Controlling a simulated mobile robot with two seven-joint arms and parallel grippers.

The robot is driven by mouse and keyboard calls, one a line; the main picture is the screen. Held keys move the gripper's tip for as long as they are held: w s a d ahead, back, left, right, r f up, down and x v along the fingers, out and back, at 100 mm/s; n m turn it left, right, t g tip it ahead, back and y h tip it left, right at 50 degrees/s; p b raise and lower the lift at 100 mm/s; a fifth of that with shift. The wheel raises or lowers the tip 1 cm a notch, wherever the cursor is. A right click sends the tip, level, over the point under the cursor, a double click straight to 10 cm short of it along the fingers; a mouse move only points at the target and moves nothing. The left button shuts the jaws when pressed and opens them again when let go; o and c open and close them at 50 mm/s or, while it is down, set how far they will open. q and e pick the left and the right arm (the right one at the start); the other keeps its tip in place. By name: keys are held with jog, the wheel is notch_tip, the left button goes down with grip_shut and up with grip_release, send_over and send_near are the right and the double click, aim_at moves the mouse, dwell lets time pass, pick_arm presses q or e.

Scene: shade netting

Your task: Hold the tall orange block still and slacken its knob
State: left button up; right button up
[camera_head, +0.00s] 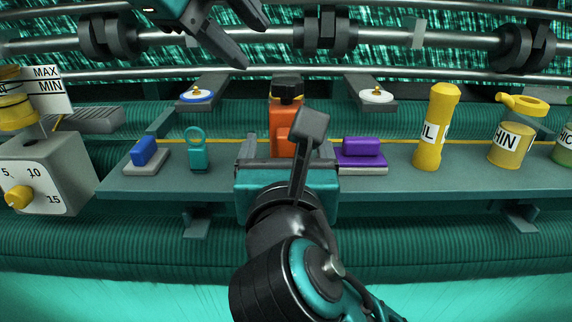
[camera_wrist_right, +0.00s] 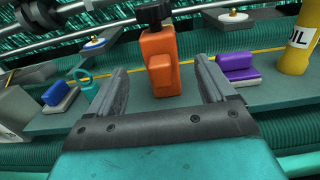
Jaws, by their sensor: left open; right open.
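The tall orange block (camera_head: 283,118) stands upright on the shelf, with a black knob (camera_head: 287,88) on its top. In the right wrist view the block (camera_wrist_right: 160,62) and its knob (camera_wrist_right: 153,15) show between and beyond the fingers. My right gripper (camera_wrist_right: 162,85) is open in front of the block, with a finger toward each side; I cannot tell that either touches it. In the head view my right arm hides the block's lower part. My left gripper (camera_head: 250,48) is open and empty, above and left of the knob.
The shelf (camera_head: 400,183) also bears a blue block (camera_head: 144,150), a teal ringed piece (camera_head: 197,152), a purple block (camera_head: 362,152), a yellow OIL bottle (camera_head: 437,125) and a yellow can (camera_head: 510,143). A dial box (camera_head: 60,165) stands left. Metal rails (camera_head: 270,38) run behind.

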aim_at(287, 126)
jog(key=w, duration=0.7)
jog(key=shift+w, duration=0.25)
jog(key=c, duration=1.3)
pick_arm(q)
jog(key=shift+o, duration=0.4)
